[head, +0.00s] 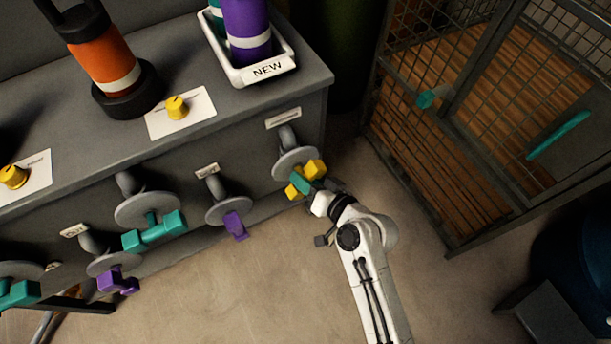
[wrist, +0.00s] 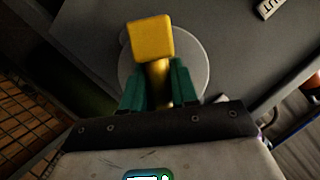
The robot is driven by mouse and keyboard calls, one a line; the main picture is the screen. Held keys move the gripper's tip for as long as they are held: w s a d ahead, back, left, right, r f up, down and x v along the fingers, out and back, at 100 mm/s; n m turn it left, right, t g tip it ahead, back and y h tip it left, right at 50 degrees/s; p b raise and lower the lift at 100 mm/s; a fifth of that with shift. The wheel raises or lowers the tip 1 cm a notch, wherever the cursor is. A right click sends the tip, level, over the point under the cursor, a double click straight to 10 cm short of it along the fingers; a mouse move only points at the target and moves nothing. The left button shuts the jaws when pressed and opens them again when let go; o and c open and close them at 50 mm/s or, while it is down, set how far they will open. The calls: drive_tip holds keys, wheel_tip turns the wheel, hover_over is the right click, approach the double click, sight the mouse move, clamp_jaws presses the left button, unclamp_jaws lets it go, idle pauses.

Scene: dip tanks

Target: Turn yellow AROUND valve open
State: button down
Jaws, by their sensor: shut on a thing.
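The yellow valve (head: 315,169) is at the right end of the grey bench front, on a pipe with a round grey flange (head: 290,158). Its label is too small to read. My gripper (head: 302,184) reaches it from the lower right, its teal fingers on the handle. In the wrist view, my gripper (wrist: 158,92) has a teal finger on each side of the yellow handle's narrow part and is shut on it. The yellow handle's block end (wrist: 151,38) sticks out beyond the fingers, in front of the flange. The gripper hides the handle's other end.
Purple (head: 236,225) and teal (head: 155,232) valves stick out from the bench front to the left. A mesh cage (head: 470,130) stands to the right. A white tray (head: 268,72) marked NEW and an orange canister (head: 103,62) stand on the bench. Open floor lies below.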

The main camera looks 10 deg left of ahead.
drive_tip(key=n+h+p, duration=0.1)
drive_tip(key=n+p, duration=0.1)
drive_tip(key=shift+s+r+n+t+h, duration=0.1)
drive_tip(key=shift+n+t+h, duration=0.2)
drive_tip(key=shift+n+t+h+p, duration=0.5)
drive_tip(key=shift+n+h+p, duration=0.4)
drive_tip(key=shift+n+p, duration=0.3)
drive_tip(key=shift+f, duration=0.2)
drive_tip(key=c, duration=1)
unclamp_jaws()
drive_tip(key=shift+o, duration=0.2)
drive_tip(key=shift+r, duration=0.1)
drive_tip(key=p+v, duration=0.1)
drive_tip(key=v, duration=0.9)
drive_tip(key=shift+s+d, duration=0.25)
